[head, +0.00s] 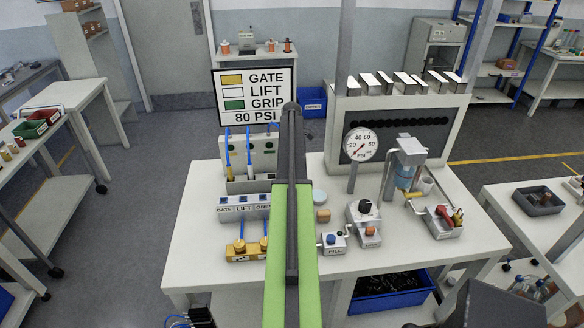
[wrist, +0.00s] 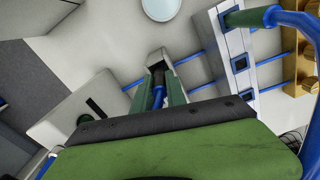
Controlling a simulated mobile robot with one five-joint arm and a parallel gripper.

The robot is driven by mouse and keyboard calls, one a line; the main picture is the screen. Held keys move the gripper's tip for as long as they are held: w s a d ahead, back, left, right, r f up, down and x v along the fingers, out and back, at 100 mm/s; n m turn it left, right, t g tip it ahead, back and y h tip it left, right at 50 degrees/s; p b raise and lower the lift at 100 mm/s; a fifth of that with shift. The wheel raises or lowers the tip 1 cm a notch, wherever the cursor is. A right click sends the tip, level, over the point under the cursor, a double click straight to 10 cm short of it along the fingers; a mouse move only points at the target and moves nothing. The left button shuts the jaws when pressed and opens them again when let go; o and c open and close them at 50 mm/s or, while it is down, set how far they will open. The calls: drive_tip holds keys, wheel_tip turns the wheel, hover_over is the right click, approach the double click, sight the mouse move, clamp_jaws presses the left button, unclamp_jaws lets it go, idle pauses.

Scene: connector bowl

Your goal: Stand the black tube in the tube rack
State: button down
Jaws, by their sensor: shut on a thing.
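My gripper (wrist: 158,88) is shut on a narrow blue-and-dark tube piece (wrist: 158,96), seen between its two green fingers in the wrist view. I cannot tell whether this is the black tube; only a short part of it shows. A light block lies just beyond the fingertips, and I cannot tell if they touch. In the head view my arm hides the gripper and the held piece. No tube rack can be identified with certainty. Two blue tubes with yellow and white ends hang by a grey upright panel (head: 262,143) with dark round ports.
A block labelled GATE, LIFT, GRIP (head: 243,207) stands in front of the panel; yellow fittings (head: 240,252) are nearer. The table's (head: 200,265) left front is bare.

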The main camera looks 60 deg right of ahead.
drive_tip(key=shift+f, duration=0.1)
drive_tip(key=c, duration=1.3)
unclamp_jaws()
drive_tip(key=shift+c, duration=0.2)
wheel_tip(320, 180, up, 12)
drive_tip(key=p, duration=1.2)
